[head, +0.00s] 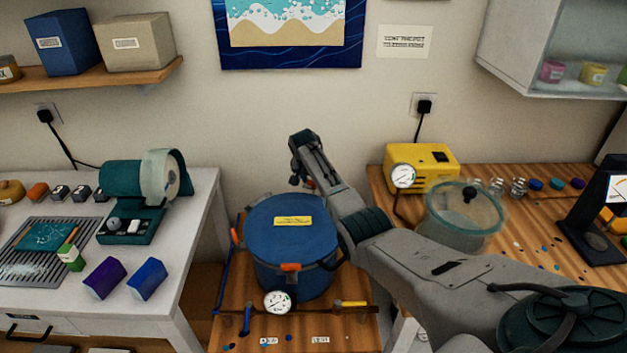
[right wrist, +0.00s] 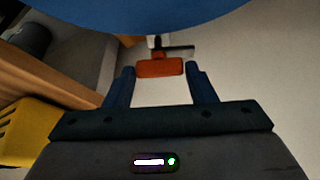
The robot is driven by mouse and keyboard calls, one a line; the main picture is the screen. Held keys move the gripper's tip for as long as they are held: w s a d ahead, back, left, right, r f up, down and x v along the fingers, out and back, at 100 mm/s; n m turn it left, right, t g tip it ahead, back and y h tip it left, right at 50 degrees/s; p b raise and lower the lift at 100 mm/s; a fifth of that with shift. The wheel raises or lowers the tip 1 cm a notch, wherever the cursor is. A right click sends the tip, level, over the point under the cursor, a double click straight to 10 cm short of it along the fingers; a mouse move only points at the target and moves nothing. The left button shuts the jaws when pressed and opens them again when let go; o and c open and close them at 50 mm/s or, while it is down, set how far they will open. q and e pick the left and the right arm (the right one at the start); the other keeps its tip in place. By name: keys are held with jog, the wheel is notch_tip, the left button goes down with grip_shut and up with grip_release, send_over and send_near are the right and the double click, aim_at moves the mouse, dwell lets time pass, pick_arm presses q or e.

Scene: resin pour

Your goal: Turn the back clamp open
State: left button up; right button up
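The blue pressure pot (head: 290,240) stands on the low wooden stand, its lid on and a yellow label on top. Orange-handled clamps show at its left (head: 236,236) and front (head: 290,267). The back clamp (right wrist: 160,67) shows its orange handle in the right wrist view; in the head view only a bit of orange shows behind the lid. My right gripper (right wrist: 160,70) is open, its two fingertips on either side of this handle, with small gaps. In the head view the right gripper (head: 298,176) is behind the pot, partly hidden by my arm. My left gripper is not in view.
A yellow pump (head: 430,165) with a gauge and a clear-lidded chamber (head: 465,215) stand on the right bench. A pressure gauge (head: 278,302) sits at the pot's front. The left white table (head: 190,240) holds a teal machine (head: 140,190) and small boxes.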

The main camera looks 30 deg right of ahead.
jog(key=o, duration=0.3)
jog(key=b+v, duration=0.2)
jog(key=v, duration=0.8)
jog(key=shift+s+a+r, duration=0.1)
jog(key=shift+r, duration=0.3)
